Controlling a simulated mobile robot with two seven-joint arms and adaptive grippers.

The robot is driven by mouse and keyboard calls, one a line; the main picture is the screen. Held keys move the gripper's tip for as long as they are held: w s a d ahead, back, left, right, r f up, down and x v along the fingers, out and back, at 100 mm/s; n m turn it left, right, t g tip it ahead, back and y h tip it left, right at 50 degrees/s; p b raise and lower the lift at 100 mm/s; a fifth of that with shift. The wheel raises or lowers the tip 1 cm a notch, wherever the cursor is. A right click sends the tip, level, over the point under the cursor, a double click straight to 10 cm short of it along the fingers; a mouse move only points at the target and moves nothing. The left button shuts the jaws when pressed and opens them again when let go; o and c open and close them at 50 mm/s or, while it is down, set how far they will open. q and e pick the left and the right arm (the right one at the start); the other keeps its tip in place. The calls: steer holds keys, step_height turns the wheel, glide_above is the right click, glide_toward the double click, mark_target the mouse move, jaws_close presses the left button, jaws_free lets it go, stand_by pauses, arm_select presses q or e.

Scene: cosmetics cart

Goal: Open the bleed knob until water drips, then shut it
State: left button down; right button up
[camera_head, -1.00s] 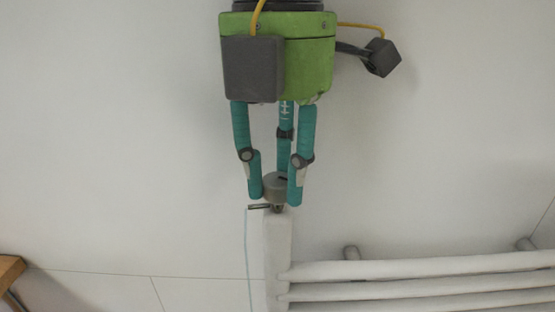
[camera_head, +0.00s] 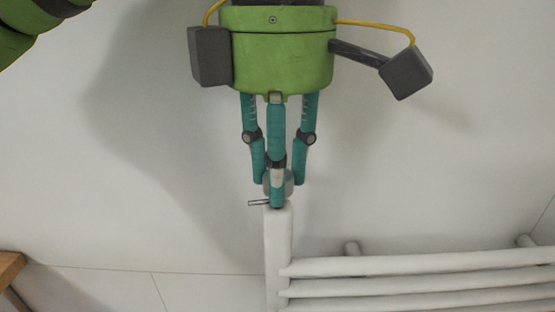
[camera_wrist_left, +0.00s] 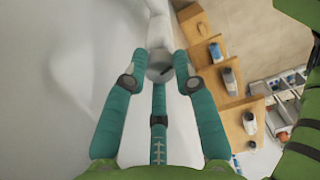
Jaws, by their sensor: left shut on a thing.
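The grey round bleed knob (camera_head: 289,187) sits on top of the white radiator's upright pipe (camera_head: 278,245), partly hidden by fingers. A small spout (camera_head: 258,203) sticks out to the left just below it. No water line shows under the spout. My left gripper (camera_head: 277,182) points down from above, its three teal fingers closed around the knob. In the left wrist view the knob (camera_wrist_left: 160,66) sits between the fingertips. My right gripper is in neither current view.
White radiator bars (camera_head: 420,267) run right from the pipe, close to the wall. A wooden edge (camera_head: 10,270) shows at lower left. The wrist view shows wooden steps (camera_wrist_left: 232,97) with several bottles and a cart (camera_wrist_left: 285,105). The wall beside the gripper is bare.

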arm_select(q)
steer(key=shift+f+m, duration=0.15)
steer(key=shift+m, duration=1.05)
steer(key=c, duration=1)
jaws_free()
steer(key=shift+d, duration=0.1)
step_height(320, 180, up, 7)
steer(key=shift+s+r, duration=0.1)
steer(key=shift+r, duration=0.2)
